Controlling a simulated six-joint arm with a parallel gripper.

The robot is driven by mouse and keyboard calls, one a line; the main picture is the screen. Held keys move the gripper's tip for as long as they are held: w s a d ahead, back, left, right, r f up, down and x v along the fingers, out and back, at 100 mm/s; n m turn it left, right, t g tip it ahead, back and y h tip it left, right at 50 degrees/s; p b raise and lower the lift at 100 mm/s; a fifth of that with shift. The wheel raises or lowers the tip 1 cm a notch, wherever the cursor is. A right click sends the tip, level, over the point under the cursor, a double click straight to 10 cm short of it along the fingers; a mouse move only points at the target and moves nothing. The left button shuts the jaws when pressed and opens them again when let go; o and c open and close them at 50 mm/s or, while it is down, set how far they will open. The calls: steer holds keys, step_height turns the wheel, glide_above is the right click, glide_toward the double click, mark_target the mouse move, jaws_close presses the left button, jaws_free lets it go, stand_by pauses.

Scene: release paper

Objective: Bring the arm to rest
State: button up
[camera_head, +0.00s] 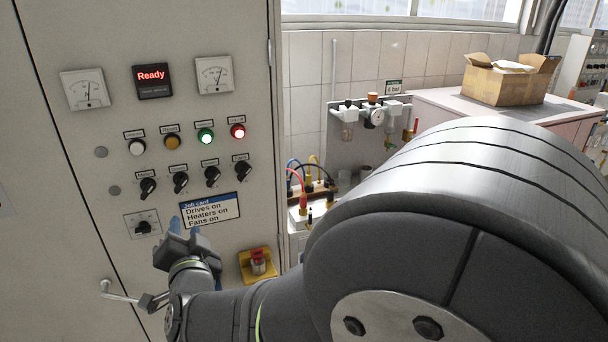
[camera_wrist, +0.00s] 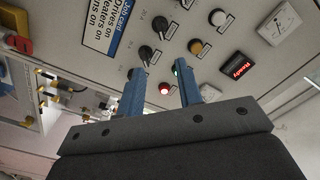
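I cannot tell how far the fingertips are from the panel. The job card reads "Drives on, Heaters on, Fans on". A display (camera_head: 152,80) reads "Ready" in red. The green lamp (camera_head: 206,136) and red lamp (camera_head: 238,131) look lit.
Several black rotary knobs (camera_head: 181,182) sit below the lamps. A red stop button (camera_head: 258,261) on a yellow base is low on the panel. A door handle (camera_head: 120,295) sticks out lower left. A cardboard box (camera_head: 508,85) stands on a bench at right.

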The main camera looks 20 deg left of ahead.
mark_target(181, 187)
steer(key=x, duration=1.7)
steer(key=shift+w+a+f, duration=0.1)
steer(key=shift+w+a, duration=0.05)
steer(key=shift+a, duration=0.05)
steer(key=shift+w, duration=0.15)
steer(key=shift+n, duration=2)
steer(key=s+d+m, duration=0.2)
steer(key=s+d, duration=1)
steer(key=shift+s+d, duration=0.2)
steer(key=shift+s, duration=0.15)
